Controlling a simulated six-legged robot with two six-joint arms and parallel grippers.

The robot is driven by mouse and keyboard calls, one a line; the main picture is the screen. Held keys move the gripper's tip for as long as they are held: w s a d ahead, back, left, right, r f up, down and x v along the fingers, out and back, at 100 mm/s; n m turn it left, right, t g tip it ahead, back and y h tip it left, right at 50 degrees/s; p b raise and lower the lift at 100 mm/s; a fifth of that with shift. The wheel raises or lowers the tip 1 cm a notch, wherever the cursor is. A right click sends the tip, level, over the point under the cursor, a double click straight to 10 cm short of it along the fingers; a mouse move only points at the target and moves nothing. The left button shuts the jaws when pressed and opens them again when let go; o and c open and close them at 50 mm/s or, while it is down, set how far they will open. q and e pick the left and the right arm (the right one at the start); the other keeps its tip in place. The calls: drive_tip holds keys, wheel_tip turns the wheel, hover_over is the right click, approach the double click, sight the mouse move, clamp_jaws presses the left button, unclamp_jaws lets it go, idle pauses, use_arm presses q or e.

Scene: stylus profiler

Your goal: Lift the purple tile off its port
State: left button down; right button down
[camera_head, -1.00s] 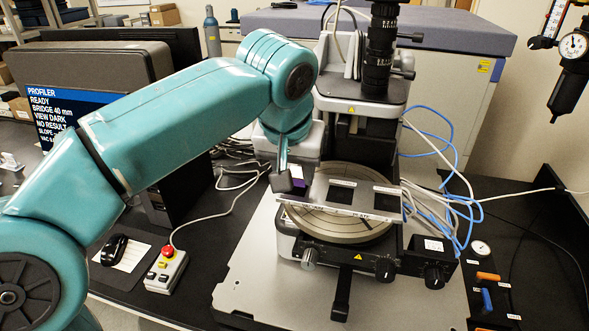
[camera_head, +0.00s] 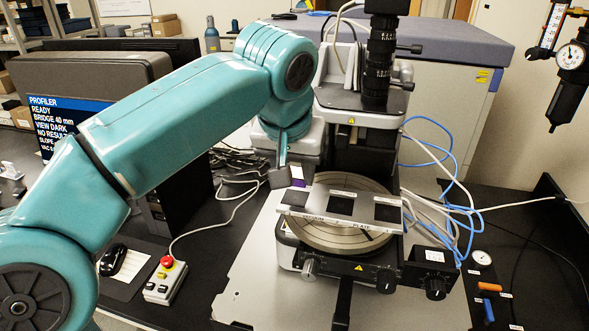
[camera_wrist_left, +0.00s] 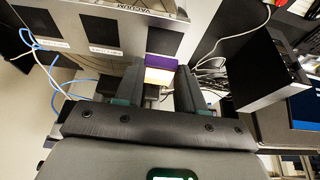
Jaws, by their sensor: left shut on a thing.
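The purple tile (camera_head: 298,180) shows as a small white and purple piece at the tip of my left gripper (camera_head: 282,177). It appears just behind and above the back left edge of the silver vacuum plate (camera_head: 365,223); a clear gap below it cannot be made out. In the left wrist view the tile's purple edge (camera_wrist_left: 162,61) and a pale face lie between the two dark fingers of the left gripper (camera_wrist_left: 158,76), which is shut on it. The plate carries dark square ports, one in its middle (camera_head: 341,203) and one at its right (camera_head: 388,212). My right gripper is not in view.
The plate lies over a round stage (camera_head: 340,240) with knobs in front. A black microscope column (camera_head: 378,60) rises behind it. Blue and white cables (camera_head: 440,190) hang at the right. A monitor (camera_head: 60,115) and a red-button box (camera_head: 165,278) are on the left.

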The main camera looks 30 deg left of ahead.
sight(295, 179)
use_arm(q)
drive_tip(key=shift+r, duration=2.4)
drive_tip(key=shift+s, duration=0.1)
